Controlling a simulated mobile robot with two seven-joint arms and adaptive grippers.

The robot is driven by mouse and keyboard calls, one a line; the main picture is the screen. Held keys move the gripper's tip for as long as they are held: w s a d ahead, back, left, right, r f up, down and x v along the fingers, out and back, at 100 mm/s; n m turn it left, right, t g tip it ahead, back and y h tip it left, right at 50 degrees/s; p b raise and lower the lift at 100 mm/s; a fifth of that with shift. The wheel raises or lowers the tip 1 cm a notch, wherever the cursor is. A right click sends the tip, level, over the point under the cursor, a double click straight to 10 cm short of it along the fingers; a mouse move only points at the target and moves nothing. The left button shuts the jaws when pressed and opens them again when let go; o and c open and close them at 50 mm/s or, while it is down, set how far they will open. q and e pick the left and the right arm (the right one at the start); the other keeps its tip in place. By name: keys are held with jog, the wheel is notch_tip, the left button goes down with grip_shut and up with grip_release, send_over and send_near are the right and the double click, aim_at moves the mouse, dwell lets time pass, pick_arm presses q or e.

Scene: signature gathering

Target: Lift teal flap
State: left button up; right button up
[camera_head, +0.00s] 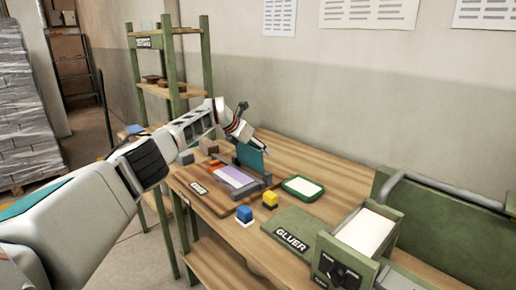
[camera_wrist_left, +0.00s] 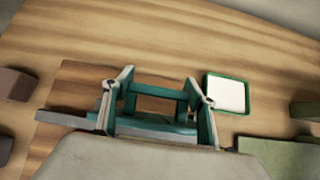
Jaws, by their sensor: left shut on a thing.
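The teal flap (camera_head: 250,157) stands up, roughly upright, at the back of a grey fixture (camera_head: 258,185) on the workbench. My left gripper (camera_head: 245,137) reaches over from the left and is shut on the flap's upper part. In the left wrist view, the gripper (camera_wrist_left: 157,92) has its two fingers on either side of a teal bar-like edge of the flap (camera_wrist_left: 155,91). The flap's lower edge is partly hidden by the gripper there. My right gripper is not in view.
The green GLUER machine (camera_head: 345,255) fills the right side.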

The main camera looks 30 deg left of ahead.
pick_arm(q)
jog(key=shift+d, duration=0.15)
dwell(0.5)
jog(key=o, duration=1.6)
jog(key=shift+w, duration=0.1)
jog(key=shift+c, duration=0.2)
jog(key=shift+o, duration=0.4)
jog(key=shift+w+f, duration=0.1)
jog(key=shift+v, duration=0.9)
jog(key=v, duration=1)
